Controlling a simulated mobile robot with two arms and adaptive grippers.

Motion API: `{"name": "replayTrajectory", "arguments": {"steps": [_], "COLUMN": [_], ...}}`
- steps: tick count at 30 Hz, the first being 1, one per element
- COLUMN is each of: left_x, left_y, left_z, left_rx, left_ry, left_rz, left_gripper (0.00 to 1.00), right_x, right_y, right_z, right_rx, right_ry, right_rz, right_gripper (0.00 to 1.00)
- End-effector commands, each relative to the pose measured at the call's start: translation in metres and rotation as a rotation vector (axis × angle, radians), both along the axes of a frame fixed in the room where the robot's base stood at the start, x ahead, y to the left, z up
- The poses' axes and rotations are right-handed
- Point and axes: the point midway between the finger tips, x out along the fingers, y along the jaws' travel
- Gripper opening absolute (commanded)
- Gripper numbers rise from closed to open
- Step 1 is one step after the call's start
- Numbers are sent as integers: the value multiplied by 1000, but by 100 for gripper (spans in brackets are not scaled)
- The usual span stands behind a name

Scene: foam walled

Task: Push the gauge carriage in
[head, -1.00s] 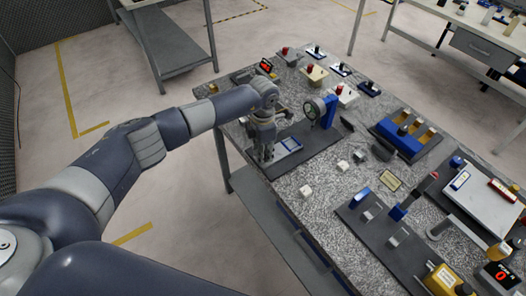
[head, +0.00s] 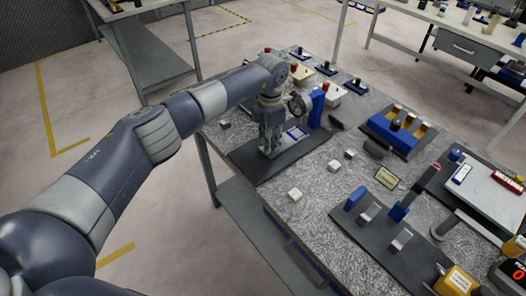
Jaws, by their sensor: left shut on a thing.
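The gauge stand sits on a dark base plate (head: 262,168) at the table's near left edge. It has a round dial gauge (head: 297,104) beside a blue post (head: 316,108). The carriage, with a blue-edged pale plate (head: 297,132), lies on the base just left of the post. My left gripper (head: 269,148) points down over the base at the carriage's left end, shut on the gauge carriage. The gripped part is hidden by the fingers. My arm partly covers the dial. My right gripper is not in view.
Small white blocks (head: 295,194) lie on the granite table in front of the base. A blue rack (head: 395,134) and a dark fixture (head: 375,225) stand to the right.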

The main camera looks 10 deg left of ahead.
Motion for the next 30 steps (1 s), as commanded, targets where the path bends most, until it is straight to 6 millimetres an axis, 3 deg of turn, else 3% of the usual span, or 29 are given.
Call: {"name": "replayTrajectory", "arguments": {"steps": [3, 14, 15, 17, 26, 30], "left_x": [4, 6, 6, 6, 4, 5], "left_y": [-2, -4, -4, -4, -3, -3], "left_z": [-1, 3, 3, 3, 1, 9], "left_rx": [2, -3, -3, -3, 0, 0], "left_ry": [-4, -8, -10, -8, -3, -3], "left_rz": [1, 0, 0, 0, 0, 0], "left_gripper": [0, 0, 28, 41, 41, 41], "right_x": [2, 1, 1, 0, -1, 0], "right_y": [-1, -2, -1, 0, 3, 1], "right_z": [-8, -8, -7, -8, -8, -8], "right_rx": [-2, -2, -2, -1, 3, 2], "right_ry": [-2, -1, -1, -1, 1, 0], "right_rz": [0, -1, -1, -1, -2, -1], "right_gripper": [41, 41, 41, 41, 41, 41]}}
